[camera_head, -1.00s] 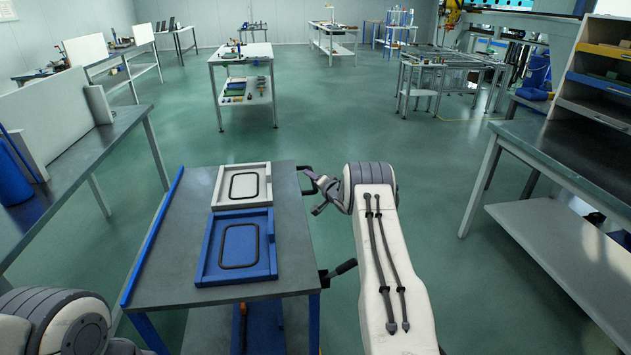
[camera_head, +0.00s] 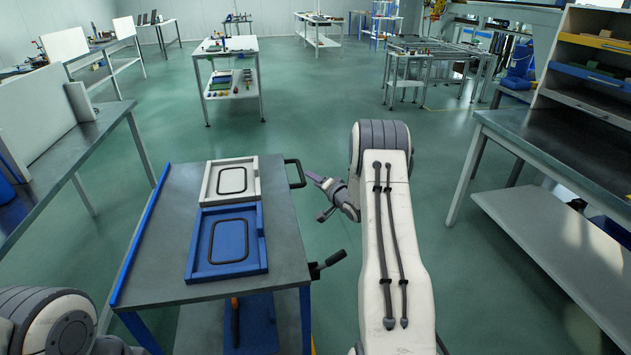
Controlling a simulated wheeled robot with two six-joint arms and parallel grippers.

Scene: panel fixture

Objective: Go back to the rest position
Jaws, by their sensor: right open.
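My right gripper (camera_head: 318,196) is open beside the right edge of the cart, over the floor and apart from the cart. Its jaws point left toward the cart's upper black handle. My right arm reaches forward from the bottom of the view. My left arm shows only as a joint at the bottom left; its gripper is out of view. On the grey cart top (camera_head: 165,267) lie a white fixture tray (camera_head: 209,187) and, nearer me, a blue fixture tray (camera_head: 196,262). Each holds a black rectangular ring.
Black handles (camera_head: 294,173) and (camera_head: 327,264) stick out from the cart's right side. A blue bar (camera_head: 140,236) runs along its left edge. A grey workbench (camera_head: 60,170) stands at left, another bench with shelves (camera_head: 560,150) at right. Green floor ahead is open.

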